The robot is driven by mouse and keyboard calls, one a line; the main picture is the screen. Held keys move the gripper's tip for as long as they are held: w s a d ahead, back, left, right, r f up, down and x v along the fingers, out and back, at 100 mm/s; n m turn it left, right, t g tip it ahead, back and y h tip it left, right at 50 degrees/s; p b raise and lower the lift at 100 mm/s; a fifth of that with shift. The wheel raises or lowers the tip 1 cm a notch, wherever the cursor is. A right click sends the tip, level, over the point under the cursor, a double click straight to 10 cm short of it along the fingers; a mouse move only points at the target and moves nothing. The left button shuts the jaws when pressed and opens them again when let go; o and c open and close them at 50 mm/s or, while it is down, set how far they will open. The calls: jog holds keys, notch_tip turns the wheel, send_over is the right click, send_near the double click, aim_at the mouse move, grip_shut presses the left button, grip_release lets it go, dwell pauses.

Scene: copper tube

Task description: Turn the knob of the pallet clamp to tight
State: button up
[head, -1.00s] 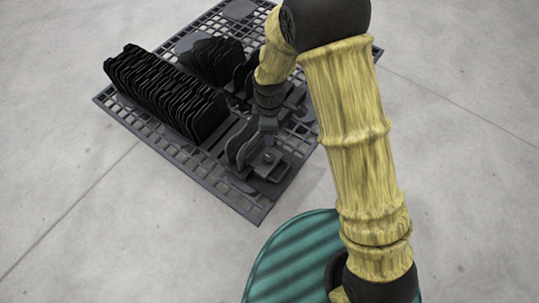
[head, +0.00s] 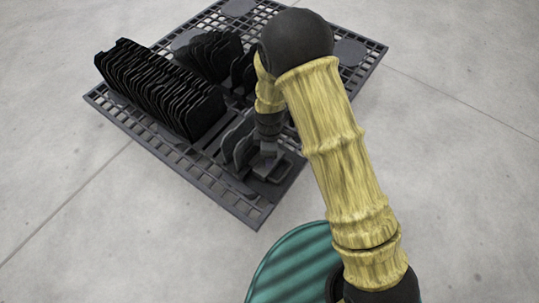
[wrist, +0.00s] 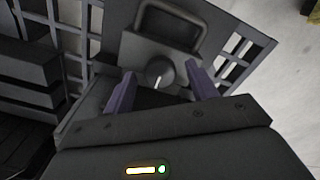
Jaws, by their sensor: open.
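The pallet clamp is a dark grey block with a loop handle (wrist: 172,22) in the wrist view. Its round dark knob (wrist: 159,71) carries a white pointer line, which points down toward my gripper's palm. My gripper (wrist: 160,82) is open, with one purple finger on each side of the knob. I cannot tell whether either finger touches it. In the head view my gripper (head: 266,152) is low over the clamp (head: 275,170) at the near corner of the pallet, and it hides the knob there.
The dark grid pallet (head: 235,208) lies on a pale concrete floor. A long row of black plates (head: 160,92) stands on its left, with more black plates (head: 210,55) behind. Grey upright plates (head: 238,140) stand close to the left of my gripper. The floor at right is clear.

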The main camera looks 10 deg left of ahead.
jog(key=shift+f, duration=0.1)
jog(key=c, duration=1)
jog(key=shift+m+p, duration=0.4)
jog(key=shift+p, duration=0.4)
jog(key=m+p, duration=0.1)
jog(key=p, duration=0.1)
jog(key=m+p, duration=0.1)
jog(key=p, duration=0.1)
jog(key=shift+r, duration=0.3)
jog(key=m+p, duration=1)
jog(key=shift+f, duration=0.1)
jog(key=shift+f+m+p, duration=0.15)
jog(key=shift+m+p, duration=1.15)
jog(key=shift+m, duration=0.8)
